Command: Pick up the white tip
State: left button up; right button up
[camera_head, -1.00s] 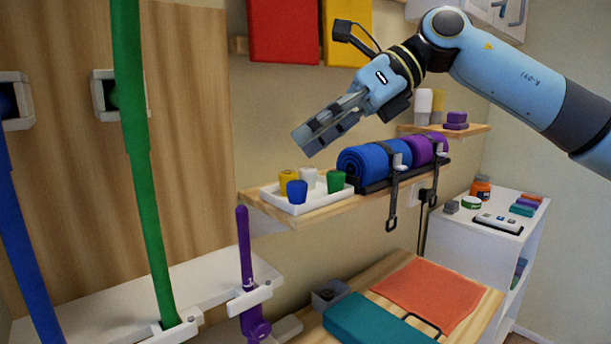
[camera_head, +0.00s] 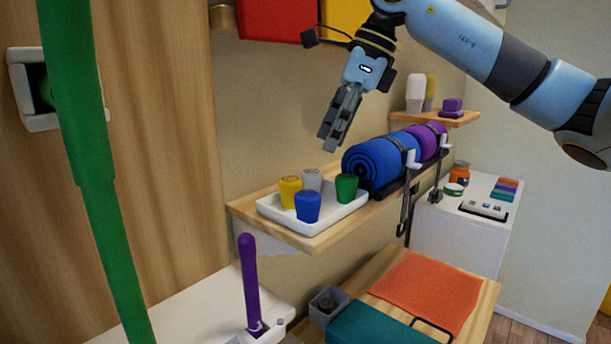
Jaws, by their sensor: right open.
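The white tip (camera_head: 312,179) stands in a white tray (camera_head: 335,213) on a wooden shelf. It looks greyish white and is partly hidden behind the blue tip (camera_head: 307,206). A yellow tip (camera_head: 290,191) is at its left and a green tip (camera_head: 346,188) at its right. My right gripper (camera_head: 330,144) points down above the tray, a little to the right of the white tip and apart from it. Its jaws are open with nothing between them, though they show nearly edge-on. My left gripper is not in view.
A rolled blue mat (camera_head: 379,162) and a purple roll (camera_head: 430,140) lie strapped on the shelf, right of the tray. A green band (camera_head: 95,170) hangs at the left. A purple stick (camera_head: 249,280) stands below the shelf. The air above the tray is clear below my gripper.

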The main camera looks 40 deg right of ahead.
aim_at(316, 171)
jog(key=shift+x, duration=0.85)
jog(key=shift+w+a+f+p, duration=0.1)
jog(key=shift+a+f+p, duration=0.15)
jog(key=shift+f+p, duration=0.15)
jog(key=p+x, duration=0.1)
jog(key=x, duration=0.2)
jog(key=shift+w+a+f+p, duration=0.1)
jog(key=shift+a+f+p, duration=0.1)
jog(key=shift+p, duration=0.2)
jog(key=shift+w+a+f, duration=0.1)
jog(key=shift+w+f, duration=0.05)
jog(key=shift+f, duration=0.3)
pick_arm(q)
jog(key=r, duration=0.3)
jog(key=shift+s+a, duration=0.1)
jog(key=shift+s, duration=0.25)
pick_arm(e)
jog(key=c, duration=0.7)
